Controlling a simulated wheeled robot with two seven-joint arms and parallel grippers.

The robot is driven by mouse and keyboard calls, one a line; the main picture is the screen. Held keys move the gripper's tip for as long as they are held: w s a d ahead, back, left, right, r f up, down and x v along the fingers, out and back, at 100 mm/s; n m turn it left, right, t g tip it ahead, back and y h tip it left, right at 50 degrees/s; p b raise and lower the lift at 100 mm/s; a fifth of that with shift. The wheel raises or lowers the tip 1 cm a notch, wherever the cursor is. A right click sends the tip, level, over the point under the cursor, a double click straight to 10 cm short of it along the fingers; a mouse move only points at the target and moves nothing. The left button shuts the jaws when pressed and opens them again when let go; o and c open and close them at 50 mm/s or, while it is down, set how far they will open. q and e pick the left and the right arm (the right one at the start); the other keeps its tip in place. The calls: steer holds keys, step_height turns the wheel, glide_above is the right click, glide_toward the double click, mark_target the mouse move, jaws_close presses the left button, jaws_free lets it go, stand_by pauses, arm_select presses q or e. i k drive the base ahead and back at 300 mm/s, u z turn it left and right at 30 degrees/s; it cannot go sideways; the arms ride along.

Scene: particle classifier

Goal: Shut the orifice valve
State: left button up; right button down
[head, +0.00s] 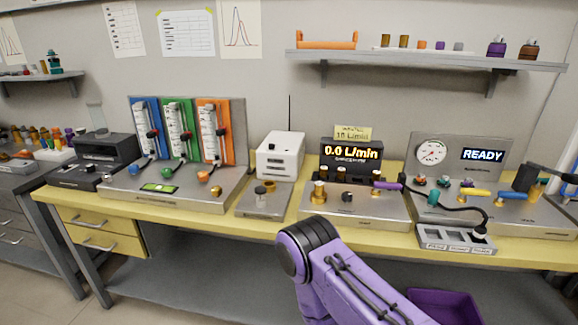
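No label that I can read marks the orifice valve, so I cannot tell which fitting it is. The flow unit (353,212) reads 0.0 L/min and carries a brass fitting (319,193) and a small dark knob (347,196). A purple horizontal piece (387,185) sits at its right end, near a black hose. The READY unit (522,212) has a round gauge (431,152), small coloured knobs, a yellow piece (475,192) and a blue piece (508,196). A purple arm link of mine rises in front of the bench. I make out neither gripper.
A three-column flowmeter stand (178,185) and a white box (280,156) stand to the left. A grey slotted tray (455,238) lies at the front edge under the hose. A shelf (425,58) hangs above. A purple bin (445,305) is below the bench.

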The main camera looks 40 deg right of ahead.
mark_target(378, 185)
steer(key=u, duration=1.95)
steer(key=k, duration=1.85)
steer(key=z, duration=2.25)
